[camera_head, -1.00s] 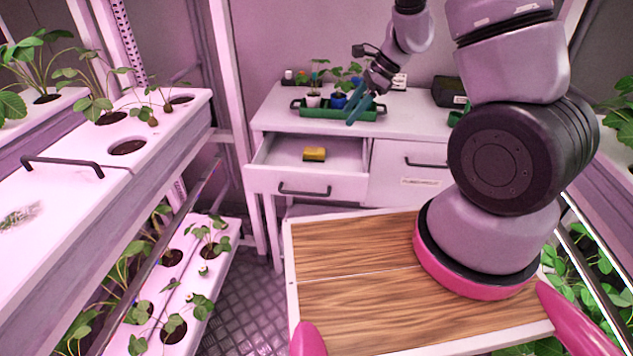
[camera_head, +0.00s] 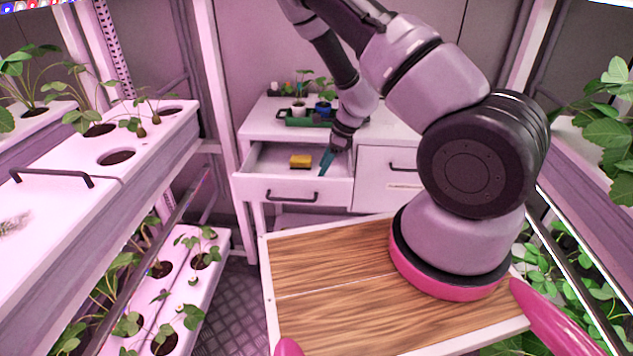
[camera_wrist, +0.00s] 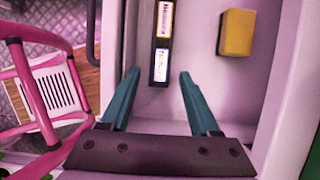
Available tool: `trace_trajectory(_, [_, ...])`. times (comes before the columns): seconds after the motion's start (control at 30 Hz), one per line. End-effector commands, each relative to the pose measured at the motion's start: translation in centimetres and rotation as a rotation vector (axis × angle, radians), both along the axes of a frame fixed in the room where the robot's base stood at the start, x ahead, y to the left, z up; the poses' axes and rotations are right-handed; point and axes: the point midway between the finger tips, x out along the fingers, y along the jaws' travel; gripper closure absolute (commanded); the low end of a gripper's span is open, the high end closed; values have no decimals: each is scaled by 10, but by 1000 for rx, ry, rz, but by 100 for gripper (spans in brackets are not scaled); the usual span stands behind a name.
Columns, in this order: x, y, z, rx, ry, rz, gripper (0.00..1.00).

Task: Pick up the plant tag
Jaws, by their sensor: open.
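Two small tag-like labels lie end to end in the open drawer (camera_head: 255,162). I cannot tell which is the plant tag. My gripper (camera_wrist: 160,74) is open and empty, its teal fingertips on either side of the nearer label's near end in the picture. The height gap is unclear. In the head view my gripper (camera_head: 326,162) is over the drawer's right side; the labels cannot be made out there.
A yellow sponge-like block (camera_wrist: 237,33) lies in the drawer, right of the labels; it also shows in the head view (camera_head: 300,161). The drawer's side walls are close by. A green tray (camera_head: 300,121) with potted plants stands on the cabinet (camera_head: 262,120) above.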

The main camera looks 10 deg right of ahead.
Motion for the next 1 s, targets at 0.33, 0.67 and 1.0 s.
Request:
trace_trajectory(0.33, [5,11,-38,0,-1,2,38])
trace_trajectory(0.67, [5,11,-39,1,-1,1,80])
trace_trajectory(1.0, [5,11,-38,1,-1,1,100])
